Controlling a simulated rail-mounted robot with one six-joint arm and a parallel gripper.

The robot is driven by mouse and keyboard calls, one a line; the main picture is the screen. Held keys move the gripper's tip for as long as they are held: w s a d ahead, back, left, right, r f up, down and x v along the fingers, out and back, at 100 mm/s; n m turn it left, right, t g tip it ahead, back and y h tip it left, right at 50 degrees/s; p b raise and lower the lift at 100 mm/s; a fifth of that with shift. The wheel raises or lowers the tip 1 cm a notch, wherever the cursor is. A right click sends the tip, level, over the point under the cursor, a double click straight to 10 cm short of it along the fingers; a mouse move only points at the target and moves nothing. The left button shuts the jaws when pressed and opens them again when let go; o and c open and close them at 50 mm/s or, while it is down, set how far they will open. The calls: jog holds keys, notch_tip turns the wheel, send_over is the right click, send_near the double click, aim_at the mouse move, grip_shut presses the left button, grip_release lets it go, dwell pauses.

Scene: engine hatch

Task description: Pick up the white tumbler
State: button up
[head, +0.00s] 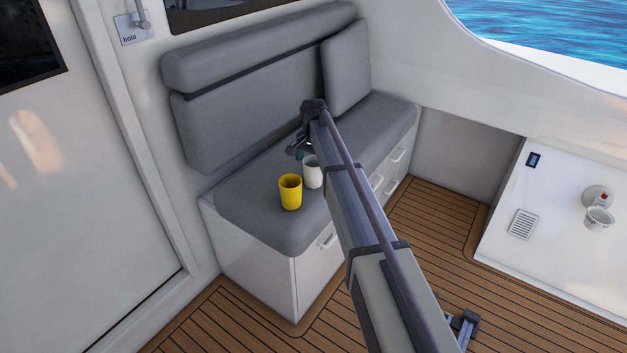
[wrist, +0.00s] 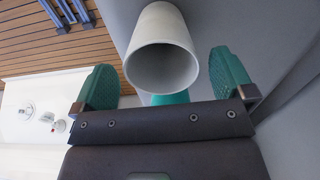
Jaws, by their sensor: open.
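The white tumbler (head: 313,173) stands upright on the grey bench cushion (head: 260,219) in the head view. In the wrist view the white tumbler (wrist: 162,50) shows with its open mouth toward the camera, between the two green fingertips and a little beyond them. My gripper (wrist: 165,82) is open, with clear gaps on both sides of the tumbler. A bit of teal (wrist: 170,98) shows below the tumbler's rim in the wrist view.
A yellow cup (head: 290,192) stands on the cushion just left of the white tumbler. The grey backrest (head: 250,104) rises behind. A side pillow (head: 346,68) is at the bench's far end. Wooden flooring (head: 440,230) lies to the right, with a white unit (head: 545,245) beyond.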

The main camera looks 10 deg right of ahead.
notch_tip(320, 180, down, 4)
jog(key=b, duration=0.2)
jog(key=shift+f+b, duration=0.15)
jog(key=shift+b, duration=0.25)
jog(key=shift+r, duration=0.2)
jog(key=c, duration=0.9)
